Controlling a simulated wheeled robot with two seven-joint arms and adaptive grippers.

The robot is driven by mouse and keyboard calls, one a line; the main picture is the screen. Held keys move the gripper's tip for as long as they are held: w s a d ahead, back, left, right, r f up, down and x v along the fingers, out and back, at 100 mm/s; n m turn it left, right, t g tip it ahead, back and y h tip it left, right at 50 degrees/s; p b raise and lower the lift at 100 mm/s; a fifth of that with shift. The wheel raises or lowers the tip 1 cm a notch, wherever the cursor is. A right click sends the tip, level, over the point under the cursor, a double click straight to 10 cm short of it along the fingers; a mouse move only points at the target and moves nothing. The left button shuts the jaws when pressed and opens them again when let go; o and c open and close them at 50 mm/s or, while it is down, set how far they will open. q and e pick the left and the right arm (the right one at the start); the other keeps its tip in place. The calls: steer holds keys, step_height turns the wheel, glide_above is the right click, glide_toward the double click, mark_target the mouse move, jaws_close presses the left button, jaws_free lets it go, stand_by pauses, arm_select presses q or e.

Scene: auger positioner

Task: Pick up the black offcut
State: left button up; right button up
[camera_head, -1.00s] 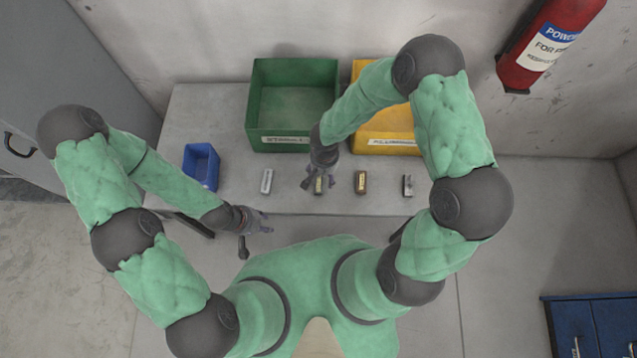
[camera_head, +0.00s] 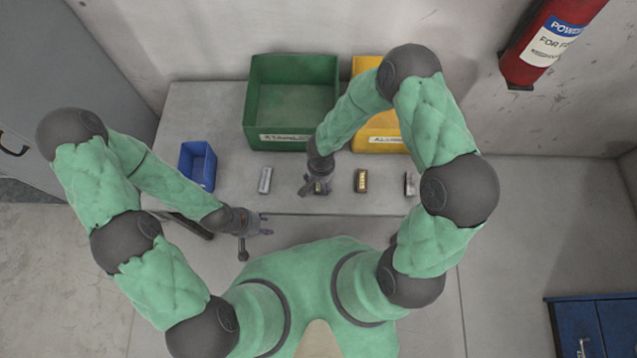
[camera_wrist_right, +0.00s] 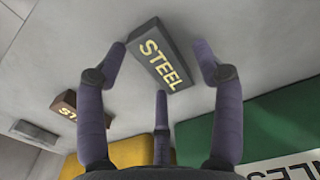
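The black offcut (camera_wrist_right: 162,54), a dark block with yellow "STEEL" lettering, lies on the bench in the right wrist view. My right gripper (camera_wrist_right: 160,62) is open, with a finger on either side of the block and a third below it in the picture; no clear contact shows. In the head view, my right gripper (camera_head: 318,189) is over the offcut's spot and mostly hides it. My left gripper (camera_head: 256,235) is open and empty by the bench's front edge, with its fingers spread.
A silver offcut (camera_head: 265,180) lies to the left; a brown offcut (camera_head: 360,181) and a grey offcut (camera_head: 410,184) lie to the right. A green bin (camera_head: 291,98), a yellow bin (camera_head: 375,137) and a blue bin (camera_head: 198,165) stand on the bench (camera_head: 215,115).

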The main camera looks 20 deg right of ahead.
jaws_close()
steer(key=shift+r, duration=0.1)
steer(key=shift+r, duration=0.45)
step_height(320, 180, up, 2)
steer(key=shift+w+r+p, duration=0.1)
steer(key=shift+r+p, duration=0.1)
steer(key=shift+p, duration=0.6)
steer(key=s+a+r+p, duration=0.2)
steer(key=s+a+r, duration=0.7)
steer(key=s, duration=0.1)
steer(key=shift+a+r, duration=0.3)
steer(key=shift+a, duration=0.1)
